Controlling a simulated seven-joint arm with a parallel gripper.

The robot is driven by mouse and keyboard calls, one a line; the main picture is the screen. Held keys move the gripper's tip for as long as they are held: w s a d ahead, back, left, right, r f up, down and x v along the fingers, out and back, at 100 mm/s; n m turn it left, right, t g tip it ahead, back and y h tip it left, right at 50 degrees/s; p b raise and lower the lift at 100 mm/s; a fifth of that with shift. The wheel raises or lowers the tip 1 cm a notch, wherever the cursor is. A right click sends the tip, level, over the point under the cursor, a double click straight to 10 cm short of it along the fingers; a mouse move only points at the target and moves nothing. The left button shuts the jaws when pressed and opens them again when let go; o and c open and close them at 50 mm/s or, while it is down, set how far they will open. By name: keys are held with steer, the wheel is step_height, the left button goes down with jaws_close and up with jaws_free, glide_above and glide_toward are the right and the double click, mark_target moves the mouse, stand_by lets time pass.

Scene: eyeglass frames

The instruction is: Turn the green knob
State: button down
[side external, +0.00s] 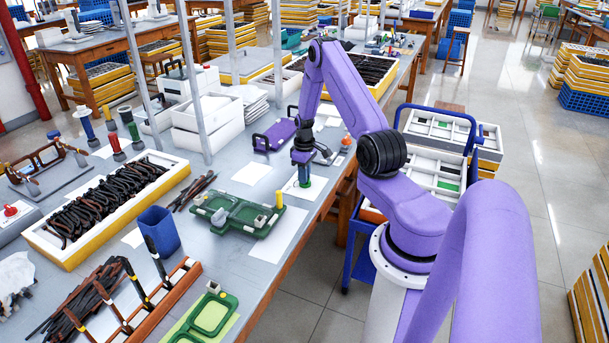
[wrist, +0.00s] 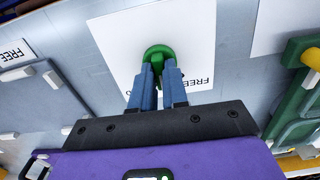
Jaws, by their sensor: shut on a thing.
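The green knob (wrist: 158,52) shows in the wrist view as a round green piece over a white sheet (wrist: 125,35) with printed letters. My gripper (wrist: 160,72) has its two blue fingers on either side of the knob's raised grip and is shut on it. In the side external view my gripper (side external: 304,172) points straight down at the white sheet near the table's right edge. A bit of green (side external: 304,184) shows under the fingertips there; the rest of the knob is hidden by the fingers.
A green tray with a yellow peg (side external: 279,198) lies close to the left of my gripper. A purple fixture (side external: 275,136) stands behind it. A blue bin (side external: 159,230) and a box of dark frames (side external: 100,205) are farther left. The table's edge is close on the right.

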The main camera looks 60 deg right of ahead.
steer(key=m, duration=0.4)
steer(key=shift+m, duration=0.3)
steer(key=shift+d+m, duration=0.1)
steer(key=shift+m, duration=1.9)
steer(key=c, duration=1.1)
jaws_free()
steer(key=shift+c, duration=0.2)
step_height(320, 180, up, 18)
steer(key=shift+f, duration=0.25)
